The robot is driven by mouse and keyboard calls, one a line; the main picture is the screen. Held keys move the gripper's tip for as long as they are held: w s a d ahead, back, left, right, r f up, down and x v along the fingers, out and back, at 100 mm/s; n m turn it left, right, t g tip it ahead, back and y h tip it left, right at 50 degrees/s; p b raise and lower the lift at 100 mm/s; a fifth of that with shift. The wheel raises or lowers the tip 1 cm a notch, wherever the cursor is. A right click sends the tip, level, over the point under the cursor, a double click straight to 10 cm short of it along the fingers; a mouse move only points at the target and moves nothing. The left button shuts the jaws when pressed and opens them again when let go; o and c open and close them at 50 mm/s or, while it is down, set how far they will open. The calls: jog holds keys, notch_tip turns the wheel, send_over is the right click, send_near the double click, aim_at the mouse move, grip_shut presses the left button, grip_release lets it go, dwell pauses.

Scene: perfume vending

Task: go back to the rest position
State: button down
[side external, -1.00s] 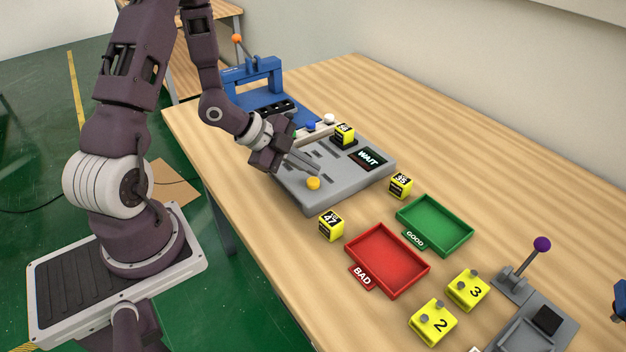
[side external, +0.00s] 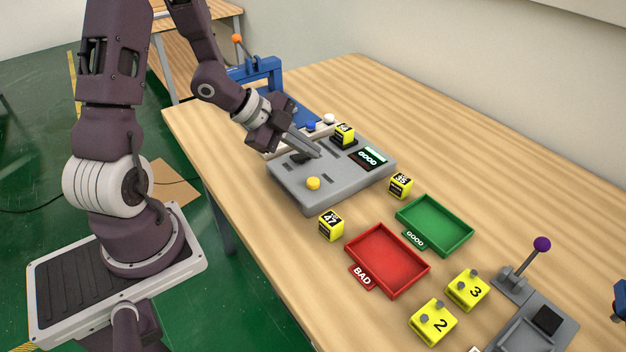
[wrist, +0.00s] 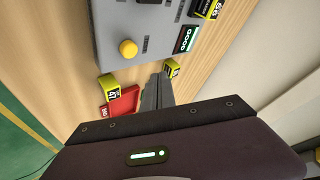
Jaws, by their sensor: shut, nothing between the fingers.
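My gripper (side external: 318,154) is shut and empty above the grey testing device (side external: 300,192) in the side external view. Its shut fingers (wrist: 158,92) also show in the wrist view. The device has a yellow button (side external: 313,183) on its near corner and a screen (side external: 369,158) that reads GOOD. A yellow cube (side external: 344,135) sits on a black pad at the device's back. The yellow button also shows in the wrist view (wrist: 128,49), apart from the fingers.
Yellow cubes marked 47 (side external: 331,226) and 35 (side external: 401,185) stand beside the device. A red BAD tray (side external: 384,285) and a green GOOD tray (side external: 467,237) lie nearby. A blue frame (side external: 262,65) stands behind. A purple-knobbed lever (side external: 542,244) stands at right.

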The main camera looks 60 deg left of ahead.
jog(key=s+r+n+g+y, duration=0.1)
jog(key=s+r+n+y, duration=0.25)
jog(key=r, duration=0.35)
jog(key=s+r+n+y, duration=0.2)
jog(key=r+n+y, duration=0.2)
jog(key=r+n, duration=0.15)
jog(key=s+d+r+n+g+h, duration=0.1)
jog(key=s+d+r+n+h, duration=0.1)
jog(key=s+d, duration=0.3)
jog(key=s+d+r+n+h, duration=0.1)
jog(key=s+d, duration=0.3)
jog(key=s, duration=0.6)
jog(key=shift+d+r+n+g+h, duration=0.4)
jog(key=shift+r+n, duration=0.3)
jog(key=shift+n, duration=0.2)
